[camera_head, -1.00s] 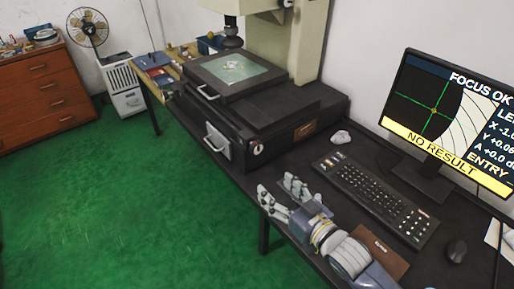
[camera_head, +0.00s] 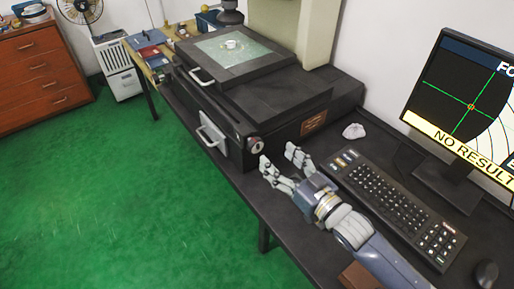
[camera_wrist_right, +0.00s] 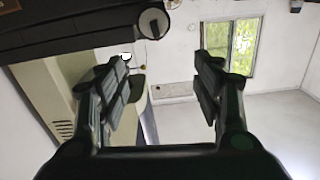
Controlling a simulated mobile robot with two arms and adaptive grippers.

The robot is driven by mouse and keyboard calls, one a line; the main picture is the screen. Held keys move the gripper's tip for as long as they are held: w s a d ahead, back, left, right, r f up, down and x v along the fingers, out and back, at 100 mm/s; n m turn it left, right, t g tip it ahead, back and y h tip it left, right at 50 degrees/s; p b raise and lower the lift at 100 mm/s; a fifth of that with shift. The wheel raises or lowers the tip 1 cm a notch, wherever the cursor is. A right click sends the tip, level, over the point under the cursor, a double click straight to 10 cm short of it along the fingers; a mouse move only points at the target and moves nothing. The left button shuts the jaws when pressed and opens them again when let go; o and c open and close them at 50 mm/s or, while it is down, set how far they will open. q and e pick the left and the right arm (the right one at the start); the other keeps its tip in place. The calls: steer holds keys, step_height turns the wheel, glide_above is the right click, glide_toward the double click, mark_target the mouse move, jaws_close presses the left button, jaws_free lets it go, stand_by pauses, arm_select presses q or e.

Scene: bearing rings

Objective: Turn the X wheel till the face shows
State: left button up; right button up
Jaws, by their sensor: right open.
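The wheel (camera_head: 256,145), a small round knob with a pale face, is on the right end of the black measuring stage's front. I take it for the X wheel; its lettering is too small to read. My right gripper (camera_head: 280,158) is open and empty, just right of the wheel and apart from it. In the right wrist view, a round end like the wheel (camera_wrist_right: 153,23) shows at the top, beyond the open fingers (camera_wrist_right: 165,80). A small ring (camera_head: 231,44) sits on the stage glass (camera_head: 212,52). The monitor (camera_head: 470,110) shows a green crosshair, pale arcs and "NO RESULT". My left gripper is out of view.
A keyboard (camera_head: 385,205) lies right of my right arm, with a mouse (camera_head: 486,274) beyond it. A crumpled white thing (camera_head: 354,131) lies behind the keyboard. A pale handle (camera_head: 212,138) sticks out left of the wheel. Green floor is open at left.

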mark_target(259, 150)
arm_select(q)
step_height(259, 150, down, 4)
steer(key=b, duration=0.3)
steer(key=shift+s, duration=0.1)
arm_select(e)
steer(key=w+a+f, duration=0.1)
steer(key=w+a, duration=0.1)
steer(key=w, duration=0.1)
steer(key=w+a+f, duration=0.2)
steer(key=w, duration=0.1)
steer(key=w+a+f, duration=0.1)
steer(key=w+a, duration=0.1)
steer(key=w, duration=0.1)
steer(key=shift+w+a+f, duration=0.1)
steer(key=shift+a+f, duration=0.05)
steer(key=shift+f, duration=0.1)
steer(key=c, duration=1.1)
